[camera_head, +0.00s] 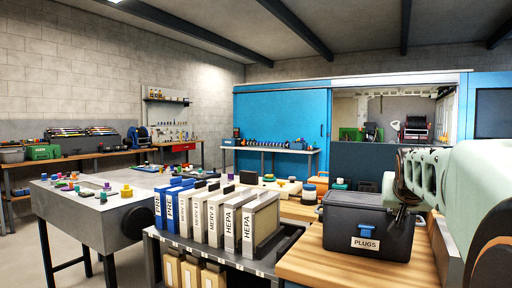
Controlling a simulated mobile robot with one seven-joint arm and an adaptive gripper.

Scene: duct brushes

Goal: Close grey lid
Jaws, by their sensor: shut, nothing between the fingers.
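A dark grey box (345,238) with a white PLUGS label and a blue latch stands on a wooden worktop at the right. Its grey lid (355,200) lies across the top and looks down; I cannot tell whether it is fully seated. My gripper (402,218) is dark and shut, with nothing visible in it. It hangs at the lid's right end, in front of part of it. I cannot tell whether it touches the lid. My pale green arm comes in from the right and hides what is behind it.
A row of labelled filters (215,215) stands in a dark cart left of the box. The wooden worktop (325,268) is bare in front of the box. A grey table (85,215) with loose parts is at left.

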